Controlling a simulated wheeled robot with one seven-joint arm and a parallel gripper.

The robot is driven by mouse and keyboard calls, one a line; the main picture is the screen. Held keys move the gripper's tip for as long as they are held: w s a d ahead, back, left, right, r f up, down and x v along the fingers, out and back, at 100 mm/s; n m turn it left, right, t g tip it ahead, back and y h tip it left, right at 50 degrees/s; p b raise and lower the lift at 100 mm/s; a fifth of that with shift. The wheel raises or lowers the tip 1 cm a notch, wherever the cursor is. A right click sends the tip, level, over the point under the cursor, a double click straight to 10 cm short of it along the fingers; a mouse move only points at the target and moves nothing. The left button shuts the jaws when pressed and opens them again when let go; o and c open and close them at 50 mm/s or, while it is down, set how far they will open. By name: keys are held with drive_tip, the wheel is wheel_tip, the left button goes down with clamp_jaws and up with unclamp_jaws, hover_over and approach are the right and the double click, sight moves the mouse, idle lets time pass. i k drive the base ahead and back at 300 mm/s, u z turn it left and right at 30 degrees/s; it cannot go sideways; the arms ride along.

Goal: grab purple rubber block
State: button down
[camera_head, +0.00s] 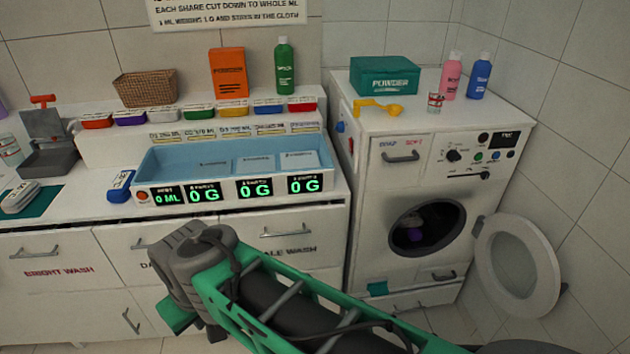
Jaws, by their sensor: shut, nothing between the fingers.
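I cannot make out my gripper's fingers in this view.
A blue tray (160,165) with several green readouts is on the counter in front of the ledge. The washer (381,190) stands right, its round door (549,270) open outward. A wicker basket (146,87), orange box (228,73) and green bottle (285,66) stand behind the row.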

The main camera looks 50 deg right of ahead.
sight(415, 234)
drive_tip(key=u, duration=0.75)
drive_tip(key=k, duration=0.85)
drive_tip(key=z, duration=2.65)
drive_tip(key=i, duration=0.5)
